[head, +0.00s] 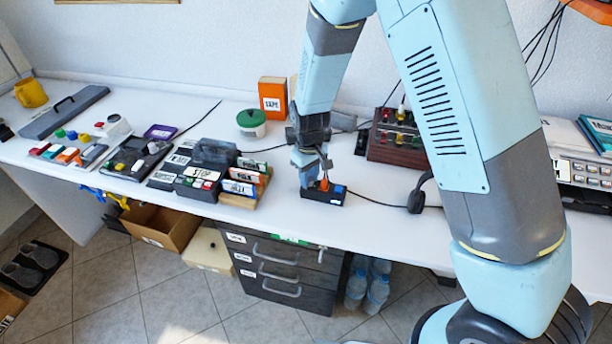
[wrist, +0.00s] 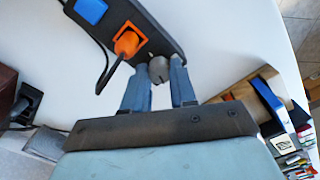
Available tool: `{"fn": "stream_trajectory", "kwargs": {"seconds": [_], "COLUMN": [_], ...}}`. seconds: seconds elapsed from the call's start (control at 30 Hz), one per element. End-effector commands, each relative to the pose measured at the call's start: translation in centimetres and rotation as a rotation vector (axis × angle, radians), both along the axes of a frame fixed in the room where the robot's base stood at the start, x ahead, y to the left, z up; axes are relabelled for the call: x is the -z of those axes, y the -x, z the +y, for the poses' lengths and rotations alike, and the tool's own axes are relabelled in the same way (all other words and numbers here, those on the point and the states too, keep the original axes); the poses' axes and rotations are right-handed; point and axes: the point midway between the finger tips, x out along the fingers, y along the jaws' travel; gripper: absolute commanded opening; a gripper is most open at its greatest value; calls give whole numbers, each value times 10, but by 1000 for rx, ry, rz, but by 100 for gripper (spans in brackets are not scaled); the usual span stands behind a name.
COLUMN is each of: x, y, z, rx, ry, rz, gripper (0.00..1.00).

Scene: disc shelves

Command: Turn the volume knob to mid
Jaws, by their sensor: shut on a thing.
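A small black box (head: 323,196) lies on the white desk, with a blue square (wrist: 91,11) and an orange socket (wrist: 126,40) on its top. A round grey knob (wrist: 159,69) sits at one end of the box in the wrist view, with a dark line on its face. My gripper (wrist: 158,77) has its two blue-grey fingers on either side of the knob and is shut on it. In the head view my gripper (head: 312,172) is over the box's left part and hides the knob there. The line's exact setting is hard to tell.
Label blocks (head: 240,185) stand close left of the box. A dark red switch panel (head: 397,138) stands behind to the right. The desk's front edge is near; bare desk shows right of the box.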

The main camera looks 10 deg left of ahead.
Motion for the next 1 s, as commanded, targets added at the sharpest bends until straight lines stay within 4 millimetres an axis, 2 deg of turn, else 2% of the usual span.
{"fn": "stream_trajectory", "kwargs": {"seconds": [1.0], "x": [0], "y": [0], "z": [-1], "rx": [945], "ry": [0], "rz": [0], "gripper": [0]}}
